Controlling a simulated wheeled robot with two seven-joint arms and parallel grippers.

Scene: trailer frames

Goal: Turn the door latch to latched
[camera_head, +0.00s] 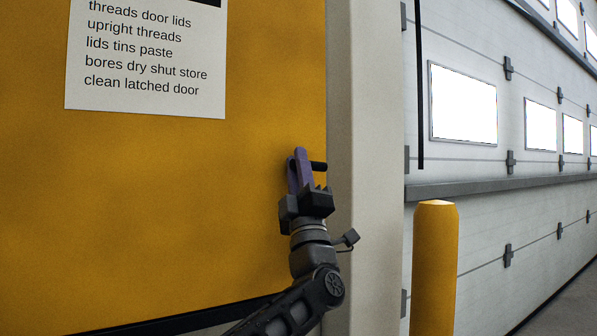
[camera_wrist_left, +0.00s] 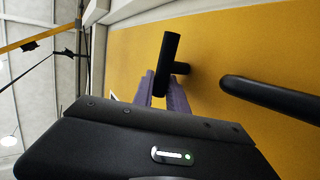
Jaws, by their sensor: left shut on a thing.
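The yellow door (camera_head: 190,190) fills the left of the head view, beside a pale door frame (camera_head: 365,190). The black latch (camera_head: 319,166) is near the door's right edge, its visible end pointing right toward the frame. My left gripper (camera_head: 299,168) has purple fingers, closed on the latch, which hide part of it. In the left wrist view, the latch (camera_wrist_left: 169,58) is a black bar on a short stem from the door, between the purple fingers (camera_wrist_left: 160,97). My right gripper is not in view.
A printed sign (camera_head: 145,55) is on the door, above and left of the gripper. A yellow bollard (camera_head: 435,265) stands right of the frame, before a white panelled wall with windows (camera_head: 463,104). A black bar (camera_wrist_left: 275,97) lies right of the latch in the wrist view.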

